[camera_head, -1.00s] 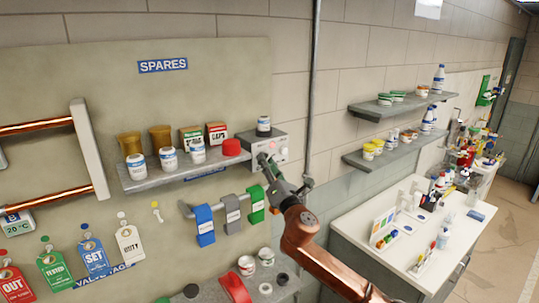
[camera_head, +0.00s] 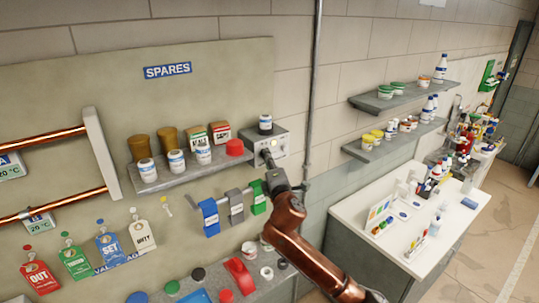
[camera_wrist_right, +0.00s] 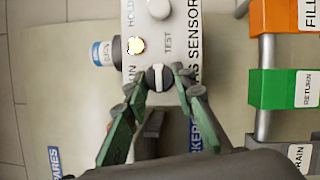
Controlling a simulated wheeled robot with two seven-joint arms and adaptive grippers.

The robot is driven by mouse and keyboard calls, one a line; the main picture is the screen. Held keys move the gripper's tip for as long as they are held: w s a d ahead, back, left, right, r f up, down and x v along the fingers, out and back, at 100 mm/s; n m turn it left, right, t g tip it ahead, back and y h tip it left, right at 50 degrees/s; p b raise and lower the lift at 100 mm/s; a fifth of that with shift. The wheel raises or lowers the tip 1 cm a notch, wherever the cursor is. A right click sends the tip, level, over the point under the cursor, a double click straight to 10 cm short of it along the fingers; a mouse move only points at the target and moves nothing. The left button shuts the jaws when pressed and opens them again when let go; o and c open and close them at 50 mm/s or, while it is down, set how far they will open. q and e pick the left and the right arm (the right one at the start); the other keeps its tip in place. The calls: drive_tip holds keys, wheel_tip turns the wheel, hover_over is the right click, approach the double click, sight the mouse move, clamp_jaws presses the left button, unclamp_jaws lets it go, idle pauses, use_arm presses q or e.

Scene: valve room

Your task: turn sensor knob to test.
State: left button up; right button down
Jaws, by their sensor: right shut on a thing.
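The grey gas sensor box (camera_head: 280,138) is on the wall at the right end of the spares shelf. In the right wrist view its face (camera_wrist_right: 185,50) carries the words HOLD, TEST and SENSOR. Its dark knob (camera_wrist_right: 158,78) has a white line running up and down that picture, in line with the TEST side. My right gripper (camera_wrist_right: 156,84) is shut on the knob, a green fingertip on each side. In the head view the right gripper (camera_head: 268,160) hides most of the knob. My left gripper is not in view.
A lit lamp (camera_wrist_right: 136,45) and a round grey button (camera_wrist_right: 160,8) are on the box. The shelf (camera_head: 180,178) with jars and a red lid is left.

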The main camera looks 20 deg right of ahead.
drive_tip(key=shift+d+r+m, duration=0.15)
drive_tip(key=shift+r+m, duration=0.05)
drive_tip(key=shift+m, duration=0.1)
drive_tip(key=c, duration=1.6)
unclamp_jaws()
drive_tip(key=shift+f, duration=0.15)
drive_tip(key=s, duration=1.2)
drive_tip(key=shift+a+f, duration=0.3)
drive_tip(key=shift+f, duration=0.1)
drive_tip(key=shift+f, duration=0.1)
